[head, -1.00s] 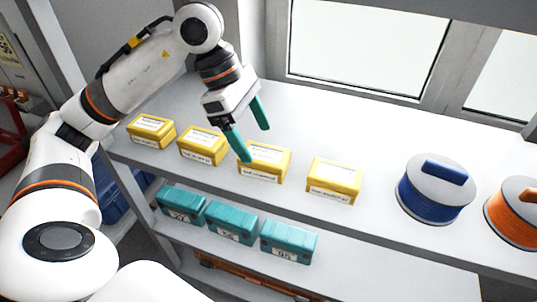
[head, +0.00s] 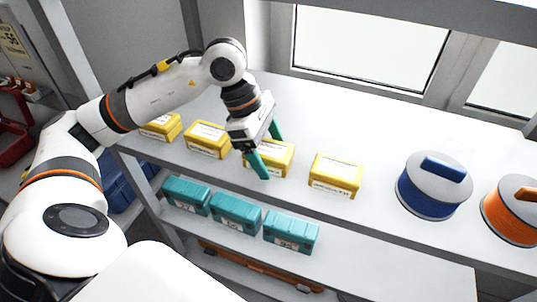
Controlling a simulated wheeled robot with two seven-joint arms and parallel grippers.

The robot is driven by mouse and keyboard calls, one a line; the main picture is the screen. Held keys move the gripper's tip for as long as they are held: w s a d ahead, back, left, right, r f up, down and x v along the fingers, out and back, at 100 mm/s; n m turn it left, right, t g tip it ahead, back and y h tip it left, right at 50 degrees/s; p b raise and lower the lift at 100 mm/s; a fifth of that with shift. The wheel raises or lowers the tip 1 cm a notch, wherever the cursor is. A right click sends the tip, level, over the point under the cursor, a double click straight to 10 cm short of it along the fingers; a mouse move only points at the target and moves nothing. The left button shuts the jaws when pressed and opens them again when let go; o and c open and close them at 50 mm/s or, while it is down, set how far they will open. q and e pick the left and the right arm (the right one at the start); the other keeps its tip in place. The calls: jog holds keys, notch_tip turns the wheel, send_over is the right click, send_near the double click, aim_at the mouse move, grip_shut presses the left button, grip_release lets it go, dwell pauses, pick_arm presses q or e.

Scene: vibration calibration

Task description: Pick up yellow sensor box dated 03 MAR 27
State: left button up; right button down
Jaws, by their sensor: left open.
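Several yellow sensor boxes stand in a row on the upper shelf: a far left box (head: 162,127), a second box (head: 208,139), a third box (head: 281,160) and a right box (head: 336,176). Each has white labels, but the print is too small to read, so I cannot tell which is dated 03 MAR 27. My left gripper (head: 270,155) has green fingers and is open at the third box, one finger in front of it and the other behind. The near finger hides part of that box. Whether the fingers touch it I cannot tell. My right gripper is not in view.
A blue cable reel (head: 433,187) and an orange reel (head: 512,212) stand to the right on the upper shelf (head: 385,150). Several teal cases (head: 236,213) sit on the shelf below. A window is behind. The shelf between the right box and blue reel is clear.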

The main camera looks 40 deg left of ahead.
pick_arm(q)
jog(key=shift+f+b, duration=0.2)
jog(key=shift+b, duration=0.15)
dwell(0.4)
jog(key=c, duration=1.1)
jog(key=shift+r, duration=0.1)
jog(key=shift+c, duration=0.2)
